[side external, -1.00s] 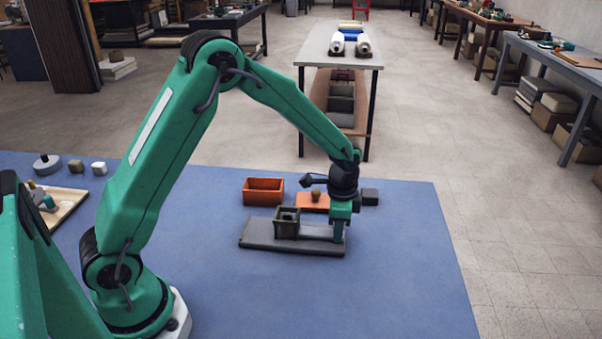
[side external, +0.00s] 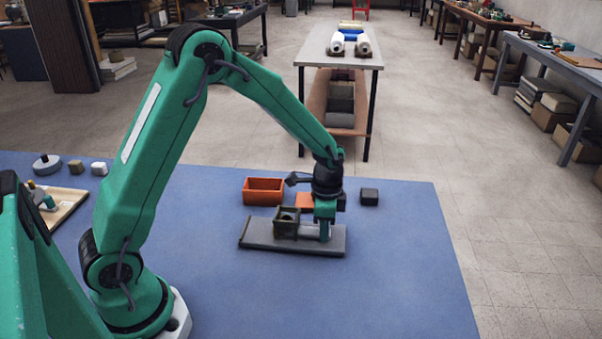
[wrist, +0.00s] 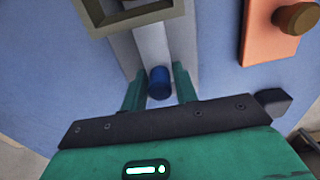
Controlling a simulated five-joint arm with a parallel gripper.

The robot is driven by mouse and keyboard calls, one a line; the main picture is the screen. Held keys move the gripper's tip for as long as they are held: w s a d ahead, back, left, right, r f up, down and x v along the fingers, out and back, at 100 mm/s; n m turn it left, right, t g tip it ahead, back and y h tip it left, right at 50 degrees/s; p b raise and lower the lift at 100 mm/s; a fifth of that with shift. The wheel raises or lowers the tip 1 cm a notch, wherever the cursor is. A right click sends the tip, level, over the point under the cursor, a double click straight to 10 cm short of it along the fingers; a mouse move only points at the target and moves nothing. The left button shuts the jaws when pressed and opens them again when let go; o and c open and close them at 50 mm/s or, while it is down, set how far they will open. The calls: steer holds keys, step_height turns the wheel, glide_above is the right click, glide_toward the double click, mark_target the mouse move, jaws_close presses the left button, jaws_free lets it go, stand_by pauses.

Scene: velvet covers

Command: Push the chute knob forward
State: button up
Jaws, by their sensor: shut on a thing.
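The chute is a long grey plate (side external: 265,236) with a square olive-grey frame (side external: 287,222) standing on it. In the wrist view, the frame (wrist: 135,14) is at the top, and a pale grey channel (wrist: 154,45) runs from it toward my gripper. The blue chute knob (wrist: 159,83) stands in this channel, between my two green fingers. My gripper (side external: 325,238) is shut on the knob, low over the plate and to the right of the frame. In the side view the knob is hidden by the fingers.
An orange open box (side external: 263,191) stands behind the plate. Next to it is an orange block (side external: 304,202); its brown knob (wrist: 297,18) shows in the wrist view. A dark block (side external: 369,196) sits to the right. The blue mat (side external: 400,270) is clear in front and right.

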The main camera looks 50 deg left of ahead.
mark_target(308, 230)
steer(key=shift+s+a, duration=1.35)
steer(key=shift+a, duration=0.05)
steer(key=o, duration=1.5)
steer(key=shift+r, duration=3.5)
steer(key=shift+s+r, duration=0.1)
